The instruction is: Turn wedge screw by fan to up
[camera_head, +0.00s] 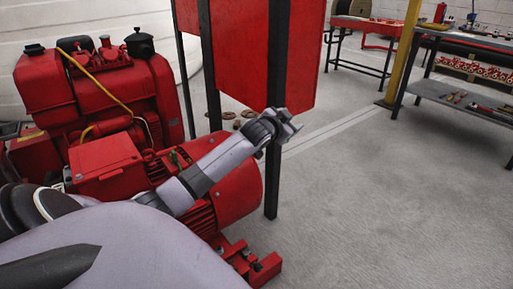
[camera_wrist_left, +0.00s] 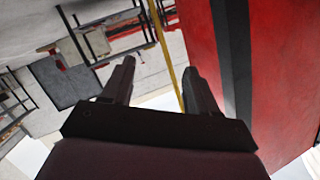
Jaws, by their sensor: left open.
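The red pumpset (camera_head: 105,95) stands at the left of the head view, with a red ribbed motor (camera_head: 235,195) at its near right end. I cannot make out a wedge screw or a fan in either view. My left arm reaches across the motor. My left gripper (camera_head: 292,120) is up in the air beyond it, beside a black post of the red panel. In the left wrist view the left gripper (camera_wrist_left: 160,78) is open, with nothing between its two dark fingers. My right gripper is not in view.
The red panel (camera_head: 238,45) on black posts (camera_head: 278,80) stands close to my left gripper; it also fills the right of the wrist view (camera_wrist_left: 285,70). A yellow post (camera_head: 405,50), a red table (camera_head: 365,25) and a workbench with tools (camera_head: 470,95) are farther back. The floor at right is clear.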

